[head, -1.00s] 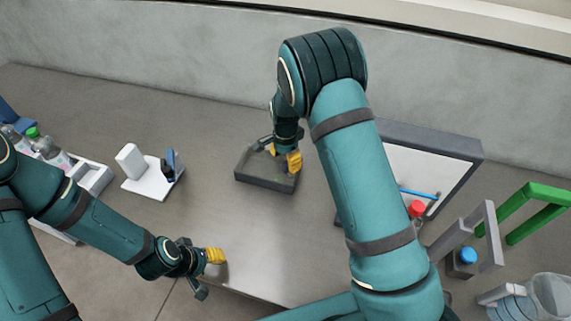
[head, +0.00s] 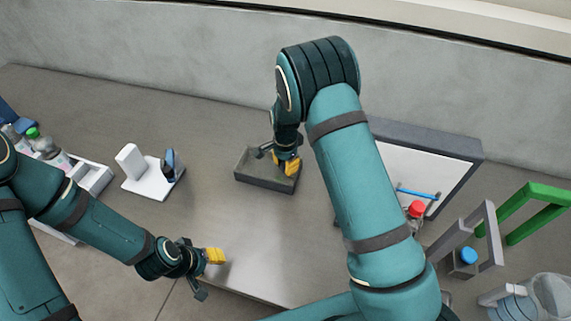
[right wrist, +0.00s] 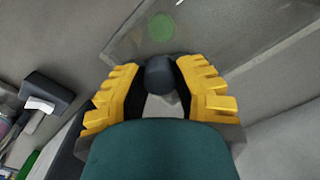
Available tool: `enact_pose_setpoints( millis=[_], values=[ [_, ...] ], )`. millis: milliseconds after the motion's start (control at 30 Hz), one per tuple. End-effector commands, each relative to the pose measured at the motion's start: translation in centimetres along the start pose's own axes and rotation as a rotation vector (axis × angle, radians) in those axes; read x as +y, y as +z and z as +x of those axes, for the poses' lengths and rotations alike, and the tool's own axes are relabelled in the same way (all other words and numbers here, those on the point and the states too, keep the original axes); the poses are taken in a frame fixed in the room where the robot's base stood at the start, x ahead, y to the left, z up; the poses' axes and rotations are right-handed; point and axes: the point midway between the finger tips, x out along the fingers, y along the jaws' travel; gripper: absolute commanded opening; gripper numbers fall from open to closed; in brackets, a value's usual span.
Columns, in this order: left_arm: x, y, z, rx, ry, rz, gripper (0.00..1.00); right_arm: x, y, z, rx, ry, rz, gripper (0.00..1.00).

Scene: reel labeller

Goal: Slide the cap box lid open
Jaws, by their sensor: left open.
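The grey cap box (head: 262,181) sits on the table near the middle of the head view. In the right wrist view its lid (right wrist: 205,35) looks see-through, with a green disc showing beneath it. A dark round knob (right wrist: 159,75) stands between my right gripper's yellow fingers (right wrist: 160,85). The fingers are close on both sides of it; whether they press on it is unclear. In the head view my right gripper (head: 285,162) is down at the box, partly hiding it. My left gripper (head: 207,268) is open and empty, to the front left of the box.
A white stand (head: 150,181) with a dark-blue part is left of the box. A white tray (head: 95,176) with bottles is further left. A grey-framed panel (head: 428,170), a red-capped bottle (head: 416,208) and a green frame (head: 540,213) are right. Table front of the box is clear.

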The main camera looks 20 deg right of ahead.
Motion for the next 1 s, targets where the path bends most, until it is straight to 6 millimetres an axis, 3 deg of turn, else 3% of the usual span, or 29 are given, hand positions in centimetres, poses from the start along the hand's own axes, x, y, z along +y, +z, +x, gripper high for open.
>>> enact_pose_setpoints(
  millis=[167,600,1000],
  values=[
    [0.0,0.0,0.0,0.0,0.0,0.0,0.47,0.6,-0.6,0.0,0.002,0.0,0.004,0.0],
    [-0.1,0.0,0.2,0.0,0.0,0.0,0.47,8.9,-6.1,0.1,0.001,0.001,0.005,0.0],
    [-0.1,0.0,0.2,0.0,0.0,0.0,0.47,9.6,-6.5,0.0,0.003,-0.001,0.0,0.0]
  ],
)
